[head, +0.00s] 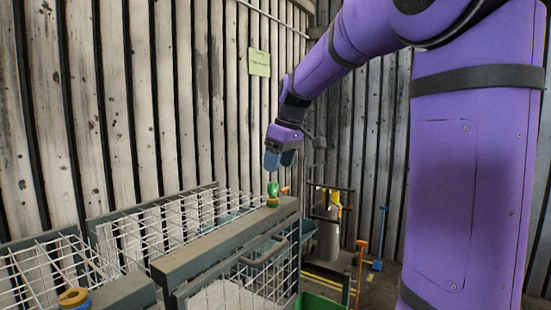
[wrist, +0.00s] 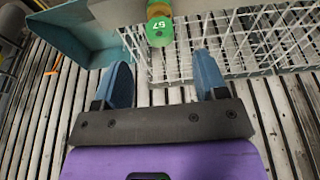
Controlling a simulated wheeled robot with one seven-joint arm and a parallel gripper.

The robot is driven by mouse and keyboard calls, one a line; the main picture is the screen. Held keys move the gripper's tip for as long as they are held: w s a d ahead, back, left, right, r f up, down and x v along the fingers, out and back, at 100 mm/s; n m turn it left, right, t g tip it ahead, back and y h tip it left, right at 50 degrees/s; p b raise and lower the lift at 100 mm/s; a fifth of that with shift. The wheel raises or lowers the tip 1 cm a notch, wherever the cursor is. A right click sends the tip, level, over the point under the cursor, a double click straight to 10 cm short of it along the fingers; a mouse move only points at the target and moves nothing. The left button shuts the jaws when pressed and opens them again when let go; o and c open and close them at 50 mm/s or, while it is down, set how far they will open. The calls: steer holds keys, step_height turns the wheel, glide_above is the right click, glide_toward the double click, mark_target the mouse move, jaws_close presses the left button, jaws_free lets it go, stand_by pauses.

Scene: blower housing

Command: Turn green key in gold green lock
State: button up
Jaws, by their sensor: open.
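The green key (head: 273,188) stands upright in the gold lock (head: 272,202), which sits on the grey top rail of the wire cage. In the wrist view the round green key head (wrist: 160,31) bears the number 67, and part of the gold lock (wrist: 158,10) shows behind it at the top edge. My gripper (head: 280,160) is just above the key in the head view. In the wrist view its two blue fingers (wrist: 160,70) are spread apart with nothing between them. The key head lies beyond the fingertips, roughly centred between them and not touching.
Another gold ring-shaped lock with blue (head: 74,298) sits on the rail at lower left. Wire baskets (head: 165,235) stand along the plank wall. A green bin (head: 318,301) and a cart (head: 330,235) are on the right. A yellow-green note (head: 259,62) hangs on the wall.

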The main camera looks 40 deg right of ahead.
mark_target(271, 194)
steer(key=x, duration=0.9)
steer(key=shift+f, duration=0.35)
steer(key=c, duration=1)
